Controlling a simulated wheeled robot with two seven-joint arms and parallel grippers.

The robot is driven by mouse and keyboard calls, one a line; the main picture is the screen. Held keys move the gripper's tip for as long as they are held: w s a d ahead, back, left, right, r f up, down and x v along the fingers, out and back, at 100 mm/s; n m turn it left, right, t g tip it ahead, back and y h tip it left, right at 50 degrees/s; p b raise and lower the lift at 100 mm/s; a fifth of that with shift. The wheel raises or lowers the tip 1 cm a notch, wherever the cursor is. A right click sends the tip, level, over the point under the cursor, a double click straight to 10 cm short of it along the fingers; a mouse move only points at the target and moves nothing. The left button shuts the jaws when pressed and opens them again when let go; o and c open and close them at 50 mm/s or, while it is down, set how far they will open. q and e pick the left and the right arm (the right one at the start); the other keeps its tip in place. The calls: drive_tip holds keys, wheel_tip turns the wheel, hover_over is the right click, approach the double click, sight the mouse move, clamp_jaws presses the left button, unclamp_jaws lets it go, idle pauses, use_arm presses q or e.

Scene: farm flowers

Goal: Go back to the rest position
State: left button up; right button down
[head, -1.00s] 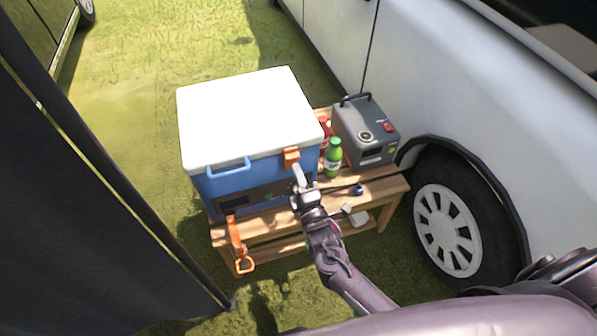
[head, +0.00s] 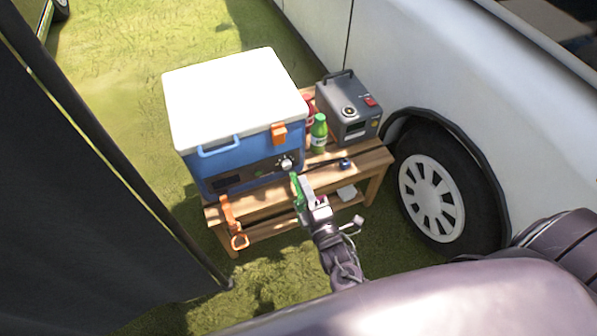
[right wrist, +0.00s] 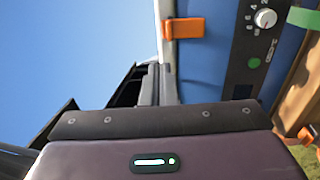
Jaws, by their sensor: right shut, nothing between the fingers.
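My right gripper (head: 301,184) is shut and empty, in front of the blue cooler (head: 225,167) with the white lid. It is apart from the cooler's front panel and knob (head: 285,164). A green piece shows beside the fingertips; I cannot tell what it is. My left gripper is not in view.
The cooler stands on a wooden bench (head: 374,157) with a green bottle (head: 319,134) and a grey box (head: 349,108). An orange strap (head: 229,215) hangs at its front left. A white vehicle (head: 440,85) stands right, a dark panel (head: 80,200) left. Grass lies between.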

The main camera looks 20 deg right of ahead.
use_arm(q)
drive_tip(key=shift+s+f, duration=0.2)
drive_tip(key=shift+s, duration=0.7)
use_arm(e)
drive_tip(key=shift+s, duration=0.45)
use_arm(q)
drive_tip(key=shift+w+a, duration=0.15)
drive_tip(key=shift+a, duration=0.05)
